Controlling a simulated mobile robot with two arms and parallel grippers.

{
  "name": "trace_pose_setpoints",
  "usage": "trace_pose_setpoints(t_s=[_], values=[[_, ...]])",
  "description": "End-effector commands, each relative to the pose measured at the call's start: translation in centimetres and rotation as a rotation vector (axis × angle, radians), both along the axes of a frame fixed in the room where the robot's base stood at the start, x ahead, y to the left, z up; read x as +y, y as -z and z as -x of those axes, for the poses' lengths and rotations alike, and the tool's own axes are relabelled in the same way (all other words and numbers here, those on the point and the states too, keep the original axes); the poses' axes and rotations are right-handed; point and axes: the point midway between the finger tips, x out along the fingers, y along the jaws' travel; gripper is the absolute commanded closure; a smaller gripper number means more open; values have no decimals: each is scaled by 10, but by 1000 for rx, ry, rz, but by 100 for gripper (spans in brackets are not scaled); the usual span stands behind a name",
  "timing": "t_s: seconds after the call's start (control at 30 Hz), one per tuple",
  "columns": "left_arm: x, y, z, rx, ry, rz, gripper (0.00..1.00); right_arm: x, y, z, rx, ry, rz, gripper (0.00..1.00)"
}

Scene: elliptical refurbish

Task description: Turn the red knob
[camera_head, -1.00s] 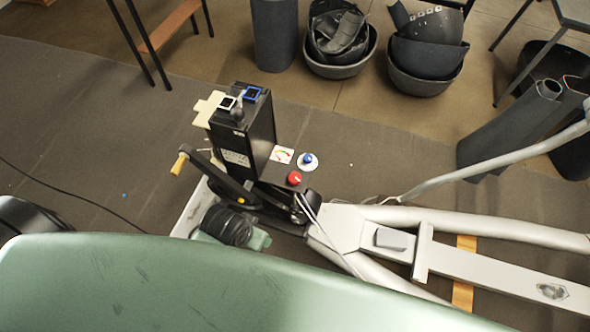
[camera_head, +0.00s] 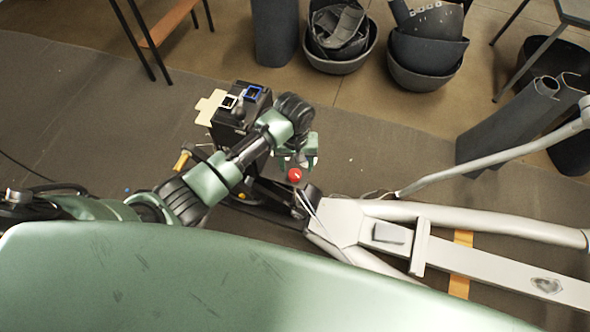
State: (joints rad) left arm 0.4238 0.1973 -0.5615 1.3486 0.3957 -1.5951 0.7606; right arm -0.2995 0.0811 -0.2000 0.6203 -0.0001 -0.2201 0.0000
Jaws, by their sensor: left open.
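The red knob (camera_head: 295,175) sits on the low black control panel at the base of the black box (camera_head: 232,130), in the middle of the head view. My left arm comes in from the left across the machine. My left gripper (camera_head: 303,162) is open and points down over the panel, right beside the red knob. I cannot tell whether a finger touches the knob. The gripper and wrist hide the blue knob and the dial label. My right gripper is not in view.
Silver elliptical rails (camera_head: 450,258) run to the right from the panel. A yellow-handled crank (camera_head: 182,160) is left of the box. Black bins (camera_head: 428,55) and grey rolls (camera_head: 510,125) stand farther off. Grey floor mat (camera_head: 390,150) is open beyond the panel.

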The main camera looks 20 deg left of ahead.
Motion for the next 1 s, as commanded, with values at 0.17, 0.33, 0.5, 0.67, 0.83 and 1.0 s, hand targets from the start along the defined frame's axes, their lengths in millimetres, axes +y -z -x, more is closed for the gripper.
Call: trace_pose_setpoints(t_s=[0.17,0.33,0.5,0.67,0.83,1.0], values=[[9,1,-16,19,-59,-27,41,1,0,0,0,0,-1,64],[10,23,-15,21,-61,-28,41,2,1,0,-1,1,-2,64],[9,50,-15,20,-60,-27,41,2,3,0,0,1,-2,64],[9,68,-16,18,-58,-27,41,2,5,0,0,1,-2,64],[9,75,-16,15,-58,-26,41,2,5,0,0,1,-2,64],[9,75,-16,15,-58,-26,41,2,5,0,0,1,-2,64]])
